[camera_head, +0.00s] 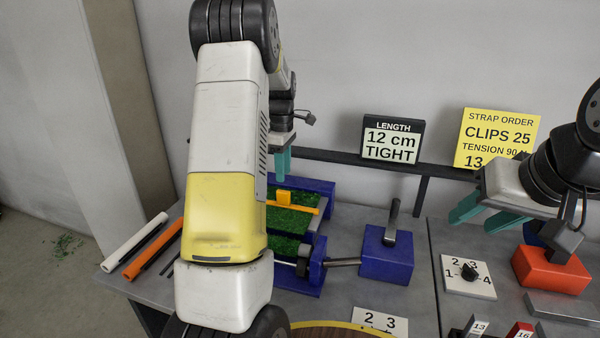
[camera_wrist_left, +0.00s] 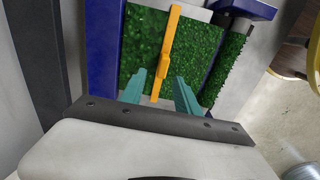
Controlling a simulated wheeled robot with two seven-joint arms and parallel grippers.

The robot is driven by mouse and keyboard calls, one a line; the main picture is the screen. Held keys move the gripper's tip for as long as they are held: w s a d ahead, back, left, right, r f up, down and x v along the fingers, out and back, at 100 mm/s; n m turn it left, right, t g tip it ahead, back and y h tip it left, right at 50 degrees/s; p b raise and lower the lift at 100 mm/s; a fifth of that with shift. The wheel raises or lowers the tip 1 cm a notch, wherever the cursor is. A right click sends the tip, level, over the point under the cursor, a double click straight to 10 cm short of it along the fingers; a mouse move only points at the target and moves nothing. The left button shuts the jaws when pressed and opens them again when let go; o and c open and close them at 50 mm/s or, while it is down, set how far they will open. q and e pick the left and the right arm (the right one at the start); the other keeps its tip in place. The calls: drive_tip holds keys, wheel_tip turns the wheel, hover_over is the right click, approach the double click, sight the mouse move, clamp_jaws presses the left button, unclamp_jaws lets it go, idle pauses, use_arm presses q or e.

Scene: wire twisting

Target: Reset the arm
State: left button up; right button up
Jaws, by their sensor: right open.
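My left gripper (camera_head: 282,163) has teal fingers hanging above the back of the blue-framed fixture (camera_head: 318,187), partly behind my left arm. In the left wrist view its two fingertips (camera_wrist_left: 163,88) are apart, with green turf and an orange-yellow bar (camera_wrist_left: 167,52) beyond and between them. Nothing is clearly held. My right gripper (camera_head: 472,207) is at the right, above the grey table. Its teal fingers are apart and empty, pointing down and left. My left arm crosses the head view from top to bottom and hides part of the fixture.
A blue block with a grey lever (camera_head: 386,252) stands right of the fixture. A numbered dial plate (camera_head: 467,277) and red block (camera_head: 550,270) lie below my right gripper. White (camera_head: 134,242) and orange (camera_head: 155,247) rods lie at left. Signs stand behind by a dark rail (camera_head: 345,160).

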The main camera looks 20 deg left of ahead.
use_arm(q)
drive_tip(key=s+d+r+m+t+h, duration=0.1)
drive_tip(key=s+d+r+m+t, duration=0.1)
drive_tip(key=s+d+r+m, duration=0.35)
drive_tip(key=s+d+r+m+t, duration=0.1)
drive_tip(key=s+d+r+m, duration=0.25)
drive_tip(key=s+r, duration=0.4)
drive_tip(key=s+d+m+t+h, duration=0.1)
drive_tip(key=s+d+m+t, duration=0.2)
drive_tip(key=s+m, duration=0.6)
drive_tip(key=s+d, duration=0.2)
drive_tip(key=s, duration=0.5)
drive_tip(key=shift+d+r+m, duration=0.2)
drive_tip(key=shift+d+m, duration=0.05)
drive_tip(key=shift+m, duration=0.05)
drive_tip(key=shift+s, duration=0.1)
